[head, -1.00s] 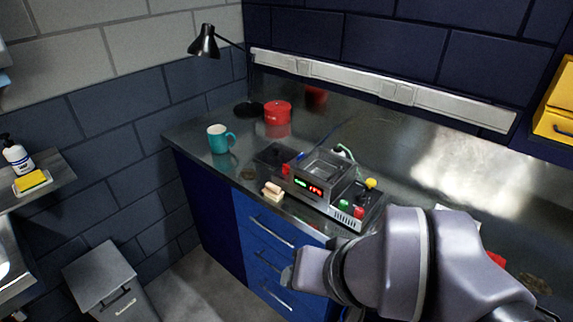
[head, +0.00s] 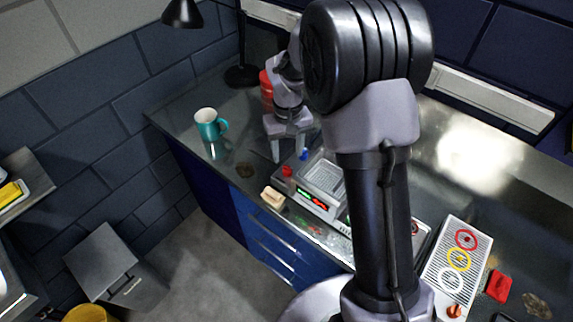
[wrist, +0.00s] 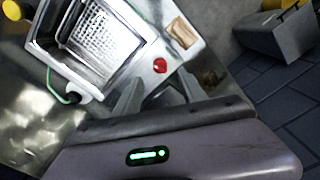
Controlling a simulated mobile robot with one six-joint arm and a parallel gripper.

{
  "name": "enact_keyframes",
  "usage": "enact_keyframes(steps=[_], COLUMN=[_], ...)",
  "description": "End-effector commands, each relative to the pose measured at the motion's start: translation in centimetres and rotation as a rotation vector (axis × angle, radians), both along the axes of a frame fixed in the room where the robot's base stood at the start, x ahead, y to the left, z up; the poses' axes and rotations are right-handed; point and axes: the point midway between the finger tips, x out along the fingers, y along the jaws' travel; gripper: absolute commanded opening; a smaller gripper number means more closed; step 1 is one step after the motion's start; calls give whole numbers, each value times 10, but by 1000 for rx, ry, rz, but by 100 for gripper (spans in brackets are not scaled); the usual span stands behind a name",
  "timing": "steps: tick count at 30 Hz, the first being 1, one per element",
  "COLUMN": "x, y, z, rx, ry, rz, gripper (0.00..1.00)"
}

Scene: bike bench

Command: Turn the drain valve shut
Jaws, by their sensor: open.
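A metal tank unit (head: 318,205) with a lit display and an open basin stands on the bench; it also shows in the wrist view (wrist: 150,40). At its left end are a red knob (head: 287,171) and a small blue part (head: 304,155). The red knob shows in the wrist view (wrist: 160,65), just beyond the fingers. I cannot tell which part is the drain valve. My gripper (head: 288,154) is open, fingers pointing down, above the bench at the unit's left end. Its fingers also show in the wrist view (wrist: 155,92), with nothing seen between them.
A pale block (head: 272,197) lies at the front edge of the bench. A teal mug (head: 208,125) stands to the left, and a red container (head: 266,90) is partly hidden behind my gripper. A tray with coloured rings (head: 470,240) and a red item (head: 499,286) lie right.

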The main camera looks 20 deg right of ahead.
Motion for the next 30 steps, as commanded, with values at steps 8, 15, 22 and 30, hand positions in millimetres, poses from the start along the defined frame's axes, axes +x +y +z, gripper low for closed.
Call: enact_keyframes(steps=[8, 15, 22, 30], x=[0, 0, 0, 0], y=[0, 0, 0, 0], z=[-63, -73, -72, -72], rx=[0, 0, 0, 0], ry=[0, -2, -1, -1], rz=[1, -1, -1, 0], gripper=[49, 49, 31, 0])
